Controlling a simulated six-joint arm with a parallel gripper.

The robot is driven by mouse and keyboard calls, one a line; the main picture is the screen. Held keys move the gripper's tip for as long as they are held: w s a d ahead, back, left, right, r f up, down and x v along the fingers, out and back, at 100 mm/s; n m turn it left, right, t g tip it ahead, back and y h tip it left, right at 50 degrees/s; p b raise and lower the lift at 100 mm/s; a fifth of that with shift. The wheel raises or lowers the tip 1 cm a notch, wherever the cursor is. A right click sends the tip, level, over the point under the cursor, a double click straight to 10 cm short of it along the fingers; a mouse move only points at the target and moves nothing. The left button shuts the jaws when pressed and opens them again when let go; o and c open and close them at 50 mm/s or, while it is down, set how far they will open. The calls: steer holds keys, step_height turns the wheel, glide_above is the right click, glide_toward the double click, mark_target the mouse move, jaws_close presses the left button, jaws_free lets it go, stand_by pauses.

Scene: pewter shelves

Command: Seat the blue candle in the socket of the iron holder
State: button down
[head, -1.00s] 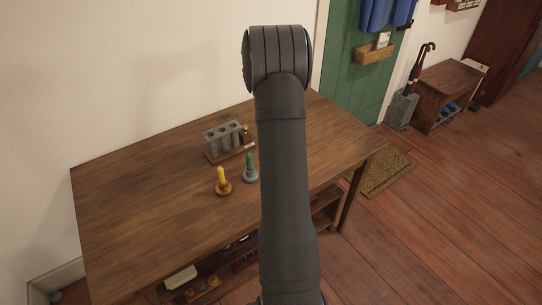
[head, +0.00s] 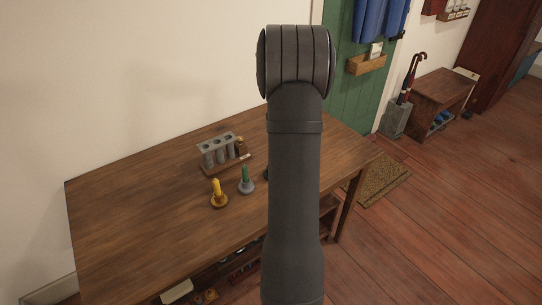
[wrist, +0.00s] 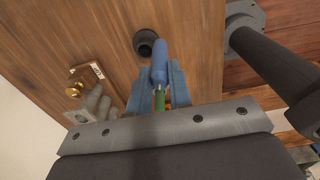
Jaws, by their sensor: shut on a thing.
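The blue candle (wrist: 159,64) is held between the fingers of my gripper (wrist: 161,84) in the wrist view, its far end pointing toward the table. The dark round iron holder (wrist: 146,40) stands on the table, its socket facing up. In this view the candle's end overlaps the holder's right edge; I cannot tell the gap or whether they touch. In the head view my arm hides the gripper and candle; only a dark sliver of the holder (head: 267,174) shows at the arm's left edge.
The table's left part (head: 130,210) is clear.

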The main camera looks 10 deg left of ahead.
steer(key=shift+w+a+f, duration=0.2)
steer(key=shift+a+f, duration=0.4)
steer(key=shift+f, duration=0.45)
steer(key=shift+w+a+f, duration=0.2)
steer(key=shift+a+f, duration=0.4)
steer(key=shift+f, duration=0.45)
steer(key=shift+w+a+f, duration=0.2)
steer(key=shift+a+f, duration=0.4)
steer(key=shift+f, duration=0.45)
steer(key=shift+f, duration=0.2)
steer(key=c, duration=1.3)
jaws_free()
steer(key=shift+r, duration=0.1)
step_height(320, 180, up, 12)
steer(key=shift+r, duration=0.15)
